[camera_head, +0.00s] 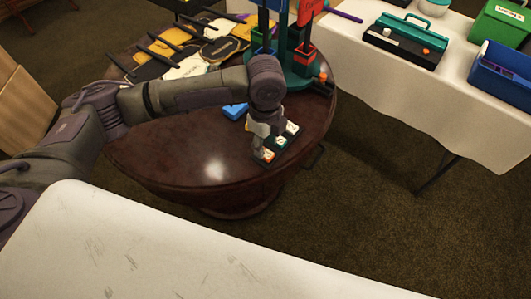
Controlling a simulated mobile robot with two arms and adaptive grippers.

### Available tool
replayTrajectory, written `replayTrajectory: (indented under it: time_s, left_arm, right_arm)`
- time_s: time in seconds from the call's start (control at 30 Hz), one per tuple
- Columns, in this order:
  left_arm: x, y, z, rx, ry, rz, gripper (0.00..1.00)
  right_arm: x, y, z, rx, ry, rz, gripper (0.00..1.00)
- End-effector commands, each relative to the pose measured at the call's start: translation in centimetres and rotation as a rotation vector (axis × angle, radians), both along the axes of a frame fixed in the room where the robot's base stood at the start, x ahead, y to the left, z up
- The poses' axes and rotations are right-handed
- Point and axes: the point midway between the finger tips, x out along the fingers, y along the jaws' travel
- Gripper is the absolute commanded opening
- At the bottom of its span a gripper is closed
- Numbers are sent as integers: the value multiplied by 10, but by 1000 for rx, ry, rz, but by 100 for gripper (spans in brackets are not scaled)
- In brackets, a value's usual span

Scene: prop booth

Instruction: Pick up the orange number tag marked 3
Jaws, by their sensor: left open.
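A small dark tray (291,143) lies near the right front edge of the round dark wooden table (160,165). It holds a row of small tags. The nearest tag, the orange one (267,155), is at the front end of the row. A green tag (281,142) is behind it, and a pale tag (292,128) is at the far end. The marks are too small to read. My left gripper (261,147) points down at the tray's left side, open, close to the orange tag. I cannot tell whether it touches it. My right gripper is not in view.
A blue block (235,110) lies behind my left gripper. A teal stand (297,75) with colored upright pieces is at the back right of the table. Gloves and dark-handled items (190,55) lie at the back. A white-topped surface (150,250) is in front.

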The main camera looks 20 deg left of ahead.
Motion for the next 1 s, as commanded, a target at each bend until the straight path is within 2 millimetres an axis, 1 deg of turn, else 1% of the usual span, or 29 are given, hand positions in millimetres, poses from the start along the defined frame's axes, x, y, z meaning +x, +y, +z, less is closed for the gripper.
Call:
replayTrajectory:
  time_s: [0.03,0.1,0.2,0.47,0.5,0.67,1.0]
  left_arm:
    - [-2,0,-9,2,2,0,44]
    - [-2,0,-20,1,3,1,44]
    - [-1,0,-29,0,0,0,44]
    - [-1,0,-31,1,-1,0,44]
    - [-1,0,-31,1,-1,0,40]
    - [-1,0,-31,1,-1,0,14]
    - [-1,0,-30,0,-1,0,13]
  right_arm:
    - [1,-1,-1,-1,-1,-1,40]
    - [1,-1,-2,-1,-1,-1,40]
    - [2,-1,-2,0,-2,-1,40]
    - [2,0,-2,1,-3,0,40]
    - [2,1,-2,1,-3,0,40]
    - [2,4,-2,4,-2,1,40]
    - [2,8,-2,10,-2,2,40]
